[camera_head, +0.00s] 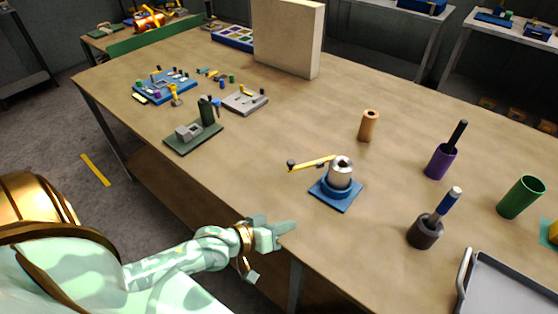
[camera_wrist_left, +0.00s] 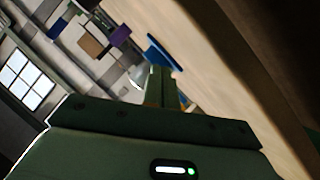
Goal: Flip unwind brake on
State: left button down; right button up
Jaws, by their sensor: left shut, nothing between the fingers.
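A device on a square blue base (camera_head: 335,194) stands near the table's front edge. It has a silver cylinder (camera_head: 341,172) and a yellow lever (camera_head: 312,164) with a dark knob (camera_head: 291,166) pointing left; this looks like the unwind brake, though no label can be read. My left gripper (camera_head: 287,227) is shut and empty at the front edge, left of and nearer than the device, apart from it. In the left wrist view, its shut fingers (camera_wrist_left: 161,82) partly cover the device, and the blue base (camera_wrist_left: 163,52) shows behind them. My right gripper is not in view.
A dark pot with a blue-handled tool (camera_head: 425,231), a purple cup (camera_head: 440,161), a green cup (camera_head: 521,196) and a grey tray (camera_head: 511,286) stand to the right. A copper cylinder (camera_head: 369,125) is behind. A dark green fixture (camera_head: 194,135) is at left. Bare tabletop surrounds the device.

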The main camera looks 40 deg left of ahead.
pick_arm(q)
jog(key=w+a+n, duration=0.1)
jog(key=w+a+r+n+t, duration=0.1)
jog(key=a+n, duration=0.1)
jog(key=w+a+n+t, duration=0.1)
jog(key=a+n, duration=0.1)
jog(key=shift+a+r, duration=0.15)
jog(key=shift+a, duration=0.05)
jog(key=w+a+r+n+t+y, duration=0.1)
jog(key=a+n+t, duration=0.1)
jog(key=a, duration=0.3)
jog(key=w+a+r+n+t+y, duration=0.1)
jog(key=a+r+n+y, duration=0.1)
jog(key=a+n, duration=0.3)
jog(key=shift+w+a+t+y, duration=0.25)
jog(key=shift+w+t+y, duration=0.05)
jog(key=shift+w+t, duration=0.1)
jog(key=shift+w, duration=0.1)
jog(key=w+d+b, duration=0.1)
jog(key=w+b, duration=0.1)
jog(key=w, duration=0.8)
jog(key=d, duration=0.1)
jog(key=s+d, duration=0.1)
jog(key=s+d+p, duration=0.1)
jog(key=shift+d, duration=0.4)
